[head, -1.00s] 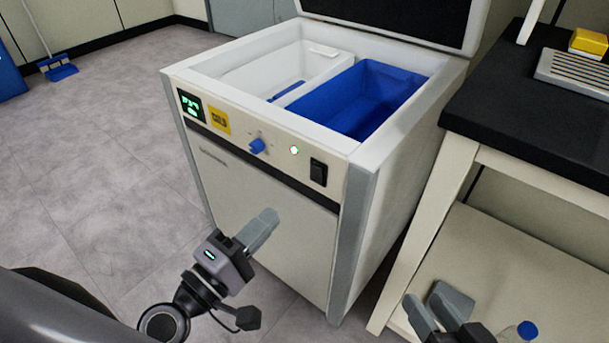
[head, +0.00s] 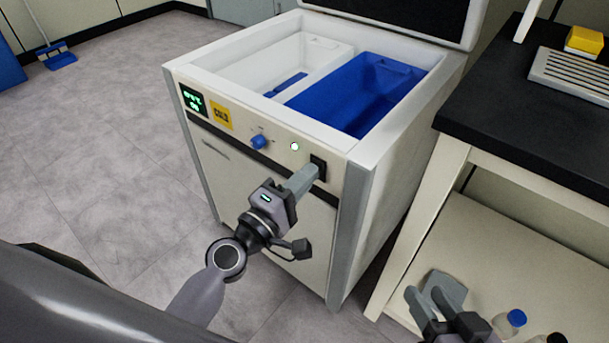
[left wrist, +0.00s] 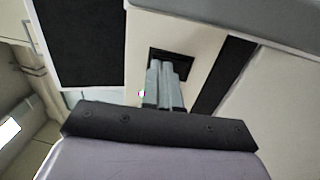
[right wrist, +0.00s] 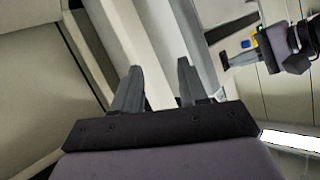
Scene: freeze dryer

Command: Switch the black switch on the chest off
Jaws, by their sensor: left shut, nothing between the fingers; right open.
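The black switch (head: 320,167) is on the right end of the white chest's (head: 326,240) front panel. My left gripper (head: 311,171) is shut and empty, its fingertips at the switch and partly covering it. In the left wrist view the shut fingertips (left wrist: 164,66) overlap the lower part of the dark switch (left wrist: 179,58); I cannot tell whether they press it or which way the rocker is tipped. A small round indicator light (head: 294,147) left of the switch looks pale with coloured edges. My right gripper (head: 430,293) is open and empty, low beside the bench.
A blue knob (head: 260,142), a yellow label (head: 221,116) and a green-lit display (head: 193,101) are left on the panel. The chest lid is raised over white and blue bins (head: 365,92). A black-topped bench (head: 500,107) stands right, with bottles (head: 508,322) below.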

